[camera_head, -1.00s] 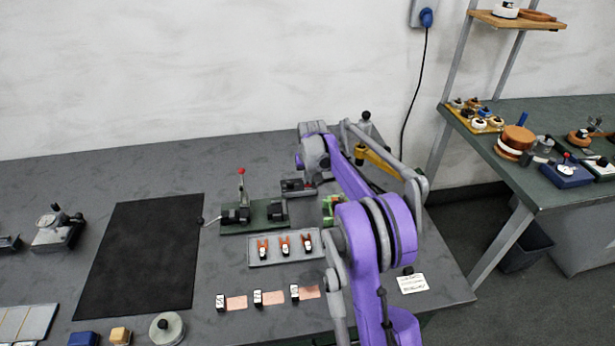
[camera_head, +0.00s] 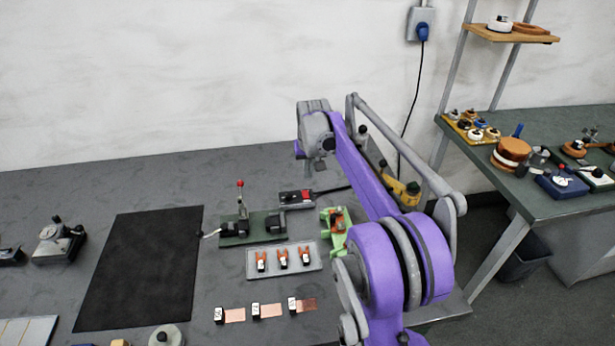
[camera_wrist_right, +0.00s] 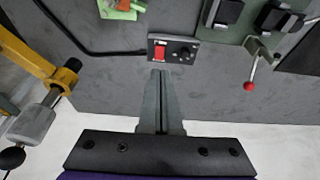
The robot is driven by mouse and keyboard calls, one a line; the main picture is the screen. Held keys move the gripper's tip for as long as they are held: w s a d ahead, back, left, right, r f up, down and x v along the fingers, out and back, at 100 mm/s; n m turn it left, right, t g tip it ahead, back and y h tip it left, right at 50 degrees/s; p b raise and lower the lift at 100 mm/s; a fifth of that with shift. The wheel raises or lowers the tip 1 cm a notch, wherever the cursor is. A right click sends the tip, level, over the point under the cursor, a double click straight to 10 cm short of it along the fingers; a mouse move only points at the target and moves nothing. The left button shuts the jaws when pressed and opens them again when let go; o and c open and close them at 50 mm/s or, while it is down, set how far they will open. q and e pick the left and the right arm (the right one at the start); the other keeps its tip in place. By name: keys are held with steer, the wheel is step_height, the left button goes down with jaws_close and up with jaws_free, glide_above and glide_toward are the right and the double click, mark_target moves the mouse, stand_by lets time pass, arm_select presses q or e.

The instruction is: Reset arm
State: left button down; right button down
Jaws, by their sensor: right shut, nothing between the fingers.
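My right arm, purple and grey, rises from the lower right in the head view and bends out over the back of the table. Its gripper (camera_wrist_right: 161,75) shows in the right wrist view as two grey fingers, shut together with nothing between them. Their tips are close in the picture to a small black control box with a red switch (camera_wrist_right: 160,53); whether they touch it I cannot tell. In the head view the control box (camera_head: 297,197) sits behind the tray. My left gripper is not in view.
A green fixture with a red-knobbed lever (camera_head: 240,185) stands behind a tray (camera_head: 250,268) with several orange clips. Copper foil strips (camera_head: 272,310) lie in front. A black mat (camera_head: 140,265) lies left. A yellow-handled tool (camera_wrist_right: 30,60) and black cable are near my right gripper.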

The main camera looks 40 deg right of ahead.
steer(key=shift+s+a+r, duration=0.1)
steer(key=shift+r, duration=0.2)
stand_by(0.4)
